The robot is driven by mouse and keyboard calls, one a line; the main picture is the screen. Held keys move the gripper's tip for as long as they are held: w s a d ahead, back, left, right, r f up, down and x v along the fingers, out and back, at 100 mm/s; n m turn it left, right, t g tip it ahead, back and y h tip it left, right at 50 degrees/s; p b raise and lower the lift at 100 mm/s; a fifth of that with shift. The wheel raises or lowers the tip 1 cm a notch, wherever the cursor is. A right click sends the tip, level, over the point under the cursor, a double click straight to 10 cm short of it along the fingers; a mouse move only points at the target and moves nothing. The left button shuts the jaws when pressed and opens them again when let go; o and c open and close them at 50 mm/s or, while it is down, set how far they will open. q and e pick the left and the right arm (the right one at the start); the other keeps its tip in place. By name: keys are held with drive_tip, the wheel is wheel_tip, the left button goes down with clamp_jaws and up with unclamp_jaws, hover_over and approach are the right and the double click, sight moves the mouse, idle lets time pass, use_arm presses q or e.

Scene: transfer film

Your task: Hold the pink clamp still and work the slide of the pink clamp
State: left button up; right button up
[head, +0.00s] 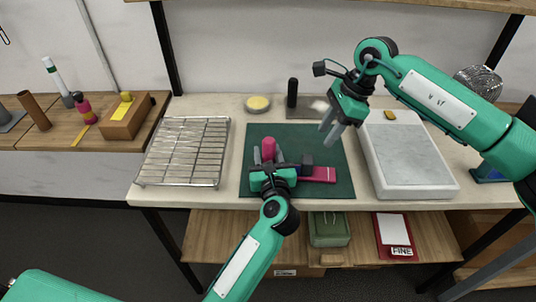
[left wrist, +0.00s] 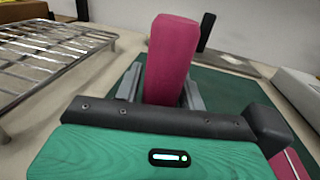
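The pink clamp (head: 321,174) lies on the dark green mat (head: 340,187), with a pink upright part at its left and a dark block on its right part. My left gripper (head: 268,155) has its fingers on both sides of the pink upright part and appears shut on it. The left wrist view shows this pink part (left wrist: 170,60) standing between the two grey fingers; the lower clamp is largely hidden by the gripper body. My right gripper (head: 326,134) hangs above the mat's back right, apart from the clamp. Its fingers are apart and empty.
A wire rack (head: 184,152) stands left of the mat. A white slab-topped unit (head: 412,165) stands close at the right. Behind the mat are a yellow-topped round dish (head: 258,104) and a black upright handle (head: 292,92) on a base.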

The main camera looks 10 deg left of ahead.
sight(307, 165)
use_arm(q)
drive_tip(key=c, duration=0.7)
clamp_jaws()
use_arm(e)
drive_tip(key=c, duration=0.6)
drive_tip(key=shift+m, duration=0.4)
clamp_jaws()
drive_tip(key=a+f+n, duration=0.2)
drive_tip(key=n, duration=0.9)
drive_tip(key=s+a+f+n, duration=0.1)
drive_tip(key=a+f+n, duration=0.1)
drive_tip(key=n, duration=0.9)
drive_tip(key=a+f+n+t, duration=0.1)
drive_tip(key=f+n, duration=0.3)
drive_tip(key=n, duration=0.8)
drive_tip(key=shift+s+a, duration=0.35)
drive_tip(key=shift+a, duration=0.25)
